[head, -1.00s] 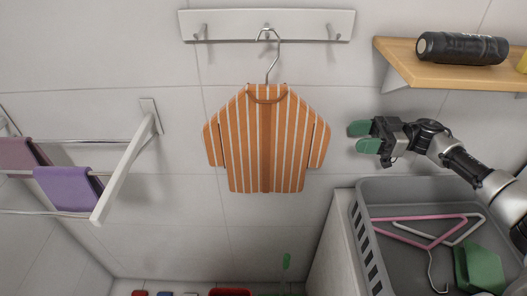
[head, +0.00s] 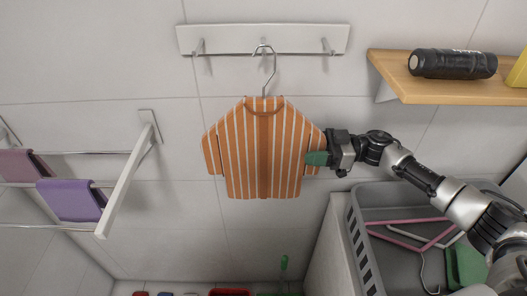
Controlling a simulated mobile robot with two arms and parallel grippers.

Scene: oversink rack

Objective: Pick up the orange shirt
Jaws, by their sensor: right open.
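The orange shirt (head: 264,150) with white stripes hangs on a metal hanger (head: 266,75) from the middle hook of a white wall rack (head: 228,40). My right gripper (head: 317,159) is at the shirt's right sleeve, its green fingertips overlapping the sleeve in the picture. Its jaws are open, though this view shows them nearly edge-on. I cannot tell whether the fingers touch the cloth. My left gripper is not in view.
A grey basket (head: 358,236) with pink and white hangers (head: 398,238) and a green item stands below right. A wooden shelf (head: 440,88) with a black bottle (head: 452,64) is above right. A drying rack (head: 128,180) with purple cloths (head: 70,199) is at left.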

